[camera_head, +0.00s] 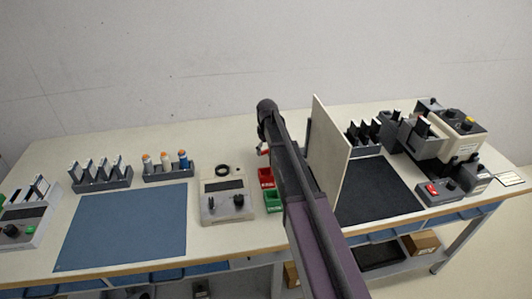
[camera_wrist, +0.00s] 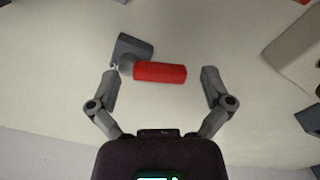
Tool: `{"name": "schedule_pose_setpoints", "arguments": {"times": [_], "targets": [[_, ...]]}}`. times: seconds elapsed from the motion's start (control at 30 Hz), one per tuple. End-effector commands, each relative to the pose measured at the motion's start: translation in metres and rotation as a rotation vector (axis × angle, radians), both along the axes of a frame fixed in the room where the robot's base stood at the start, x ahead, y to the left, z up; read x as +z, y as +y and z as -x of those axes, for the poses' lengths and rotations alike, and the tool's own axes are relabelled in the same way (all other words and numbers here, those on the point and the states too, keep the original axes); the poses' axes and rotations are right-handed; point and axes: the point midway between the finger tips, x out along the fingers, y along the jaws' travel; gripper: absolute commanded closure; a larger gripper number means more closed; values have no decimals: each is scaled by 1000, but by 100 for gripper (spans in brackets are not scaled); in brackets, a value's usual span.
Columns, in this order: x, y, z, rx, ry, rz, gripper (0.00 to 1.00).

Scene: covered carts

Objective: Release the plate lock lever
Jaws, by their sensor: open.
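In the wrist view a lever with a red handle (camera_wrist: 160,72) and a grey pivot and base (camera_wrist: 132,48) stands on the pale tabletop. The handle points to the right in that view. My gripper (camera_wrist: 160,75) is open, with the red handle lying between its two fingers. The left finger is close to the grey pivot; I cannot tell whether it touches. A gap shows between the handle's right end and the right finger. In the head view my arm covers most of this spot, and only a bit of the red handle (camera_head: 263,151) shows.
An upright pale panel (camera_head: 327,150) stands right of my arm. Red (camera_head: 266,178) and green (camera_head: 273,202) bins and a beige control box (camera_head: 223,199) are left of it. A blue mat (camera_head: 125,228) and a dark mat (camera_head: 375,192) lie clear.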

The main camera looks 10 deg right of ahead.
Motion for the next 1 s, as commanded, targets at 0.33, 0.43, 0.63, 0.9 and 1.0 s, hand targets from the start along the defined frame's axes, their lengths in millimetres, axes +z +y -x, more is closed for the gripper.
{"name": "schedule_pose_setpoints", "arguments": {"times": [0.33,0.43,0.63,0.9,1.0], "targets": [[-1,0,0,0,0,0,0],[-1,0,0,0,0,0,24],[-1,0,0,0,0,0,74],[-1,1,-1,-33,0,0,74],[-1,2,-3,-82,0,-1,75]]}}
